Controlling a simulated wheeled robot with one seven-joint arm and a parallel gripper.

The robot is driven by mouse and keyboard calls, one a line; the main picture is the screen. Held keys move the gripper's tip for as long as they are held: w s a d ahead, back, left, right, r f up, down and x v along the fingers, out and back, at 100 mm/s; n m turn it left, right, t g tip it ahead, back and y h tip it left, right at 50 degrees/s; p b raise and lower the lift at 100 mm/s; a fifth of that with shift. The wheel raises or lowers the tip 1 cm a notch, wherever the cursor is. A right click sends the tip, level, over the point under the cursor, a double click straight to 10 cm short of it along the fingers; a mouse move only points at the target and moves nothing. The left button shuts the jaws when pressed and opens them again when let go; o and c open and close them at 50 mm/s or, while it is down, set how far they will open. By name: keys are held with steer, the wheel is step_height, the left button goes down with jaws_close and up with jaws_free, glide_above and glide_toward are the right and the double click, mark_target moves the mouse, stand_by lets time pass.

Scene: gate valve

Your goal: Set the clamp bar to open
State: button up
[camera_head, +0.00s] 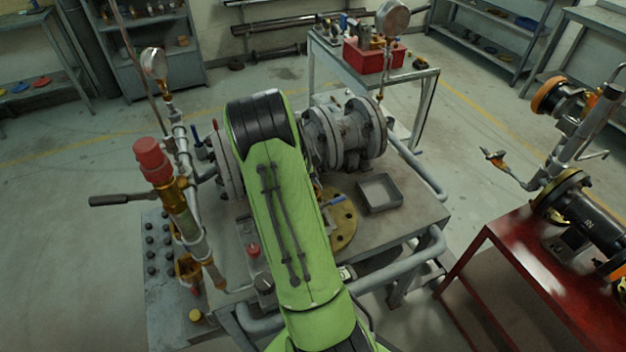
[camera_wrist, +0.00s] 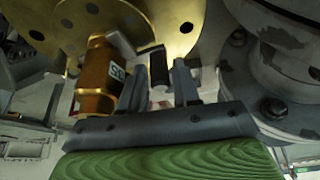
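In the wrist view, my gripper (camera_wrist: 161,72) has its two dark fingers apart. A short dark bar with a pale rounded end (camera_wrist: 158,68), which looks like the clamp bar, lies between the fingers. Narrow gaps seem to show beside it; contact cannot be made out. A brass disc with holes (camera_wrist: 182,18) is behind it. In the head view, my green arm hides my gripper and the bar. The grey flanged valve body (camera_head: 345,135) stands on the bench behind my arm.
A brass cylinder with a label (camera_wrist: 100,75) is close left of my fingers; a grey bolted flange (camera_wrist: 285,85) is close right. In the head view, an open grey tray (camera_head: 379,193) is on the bench right of my arm. A red-topped fitting (camera_head: 153,160) rises at left.

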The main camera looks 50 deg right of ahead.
jaws_close()
steer(key=shift+d, duration=0.1)
steer(key=shift+s+d+m+b, duration=0.3)
steer(key=shift+s+d+m, duration=0.2)
steer(key=shift+d+m, duration=0.1)
steer(key=s+d+m+y+b, duration=0.1)
steer(key=s+m, duration=0.1)
steer(key=s, duration=0.1)
steer(key=s+d+m+g+y+b, duration=0.1)
steer(key=s+m, duration=0.2)
steer(key=s+d+m+y+b, duration=0.1)
steer(key=s+m+b, duration=0.1)
steer(key=s+m, duration=0.1)
steer(key=shift+d, duration=0.4)
steer(key=shift+s+a+m+y+b, duration=0.1)
steer(key=shift+s+m+y+b, duration=0.45)
steer(key=shift+s+m, duration=0.55)
steer(key=shift+s, duration=0.1)
jaws_free()
